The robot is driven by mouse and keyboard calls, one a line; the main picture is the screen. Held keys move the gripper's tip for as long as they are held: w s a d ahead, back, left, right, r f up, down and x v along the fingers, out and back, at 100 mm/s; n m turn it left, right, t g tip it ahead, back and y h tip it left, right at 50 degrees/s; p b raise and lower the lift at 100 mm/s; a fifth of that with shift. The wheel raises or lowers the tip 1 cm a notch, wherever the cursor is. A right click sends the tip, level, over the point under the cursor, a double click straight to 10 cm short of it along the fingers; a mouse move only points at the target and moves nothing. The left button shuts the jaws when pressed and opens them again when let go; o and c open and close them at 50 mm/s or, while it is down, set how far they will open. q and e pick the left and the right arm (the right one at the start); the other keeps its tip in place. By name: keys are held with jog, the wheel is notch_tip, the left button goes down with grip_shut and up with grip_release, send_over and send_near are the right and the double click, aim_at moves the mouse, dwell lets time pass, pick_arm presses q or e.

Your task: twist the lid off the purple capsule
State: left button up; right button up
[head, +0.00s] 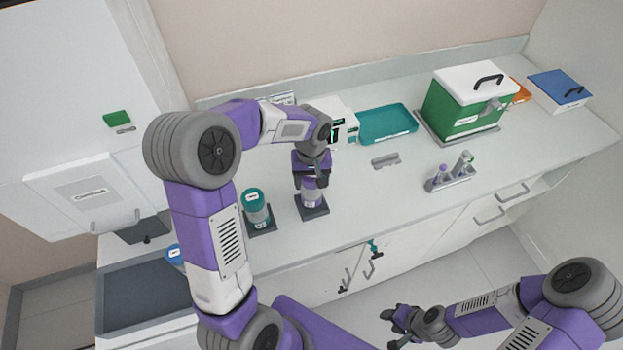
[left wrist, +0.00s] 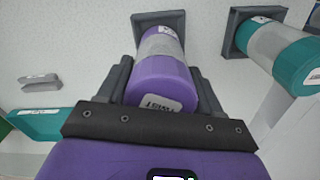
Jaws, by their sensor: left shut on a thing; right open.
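The purple capsule (head: 313,200) stands upright on a dark square base on the counter, with a pale band around its body. In the left wrist view its purple lid (left wrist: 160,80) sits between my fingers. My left gripper (head: 312,181) comes down from above and is shut on the lid. In the left wrist view the lid is still on the body, with no gap to be seen. My right gripper (head: 398,325) is open and empty, low in front of the cabinets, away from the counter.
A teal-lidded capsule (head: 256,208) stands on its own base just left of the purple one. A small grey holder (head: 386,161), a teal tray (head: 387,123), a tube rack (head: 452,178) and a green box (head: 462,105) stand to the right. Counter between them is clear.

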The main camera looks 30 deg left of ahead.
dwell(0.4)
pick_arm(q)
jog(key=shift+f+b, duration=0.5)
jog(key=shift+f, duration=0.05)
jog(key=shift+f, duration=0.25)
jog(key=shift+f+b, duration=0.4)
jog(key=shift+b, duration=0.1)
dwell(0.5)
